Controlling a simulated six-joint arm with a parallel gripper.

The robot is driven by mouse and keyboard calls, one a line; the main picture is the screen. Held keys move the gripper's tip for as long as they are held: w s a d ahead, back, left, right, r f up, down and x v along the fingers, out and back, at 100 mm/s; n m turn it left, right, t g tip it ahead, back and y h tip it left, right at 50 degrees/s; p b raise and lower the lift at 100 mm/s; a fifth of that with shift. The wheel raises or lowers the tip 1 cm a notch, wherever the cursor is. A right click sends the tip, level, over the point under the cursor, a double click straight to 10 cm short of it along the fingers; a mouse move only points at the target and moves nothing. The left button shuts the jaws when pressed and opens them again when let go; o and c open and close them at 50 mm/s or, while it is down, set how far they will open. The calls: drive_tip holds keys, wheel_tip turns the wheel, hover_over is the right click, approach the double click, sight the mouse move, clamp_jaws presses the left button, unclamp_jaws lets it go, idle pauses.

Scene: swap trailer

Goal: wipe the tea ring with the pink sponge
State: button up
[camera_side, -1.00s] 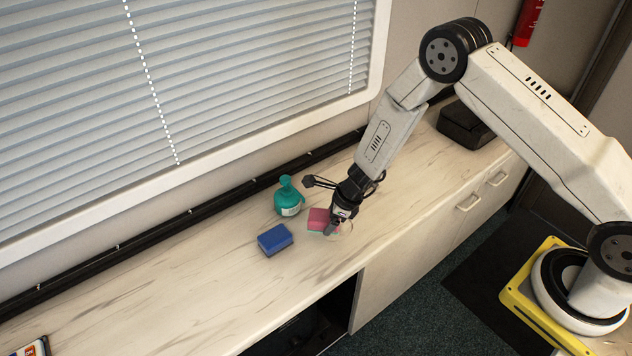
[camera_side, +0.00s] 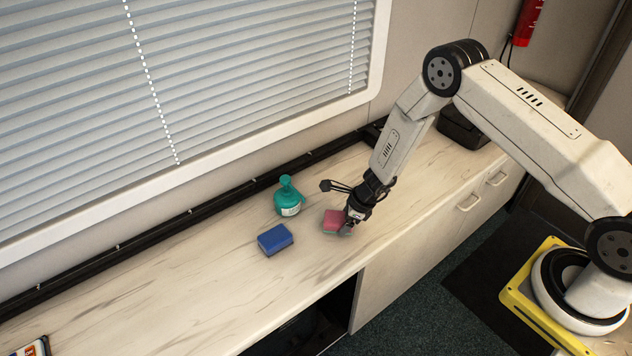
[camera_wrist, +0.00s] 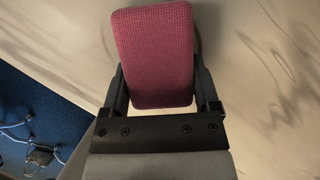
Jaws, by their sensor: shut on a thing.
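The pink sponge (camera_side: 333,221) is in my gripper (camera_side: 347,229), low over the counter in the side view. In the wrist view the sponge (camera_wrist: 153,52) fills the space between the two dark fingers of my gripper (camera_wrist: 158,92), which are shut on its sides. The sponge is at or just above the counter; I cannot tell whether it presses on it. A faint brown arc, part of the tea ring (camera_wrist: 197,38), shows beside the sponge in the wrist view. The sponge and gripper hide most of the ring, and I cannot make it out in the side view.
A blue sponge (camera_side: 275,239) lies on the counter (camera_side: 190,290) left of my gripper. A teal bottle (camera_side: 289,197) stands behind, near the wall rail. A black box (camera_side: 464,128) sits at the back right. The counter's left part is mostly clear; its front edge is close.

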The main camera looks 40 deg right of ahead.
sight(326, 235)
drive_tip(key=shift+d, duration=1.6)
drive_tip(key=shift+a, duration=4.25)
drive_tip(key=shift+w+d, duration=0.1)
drive_tip(key=shift+d, duration=4.05)
drive_tip(key=shift+a, duration=3.95)
drive_tip(key=shift+a+r, duration=0.15)
drive_tip(key=shift+a, duration=0.05)
wheel_tip(326, 235, up, 8)
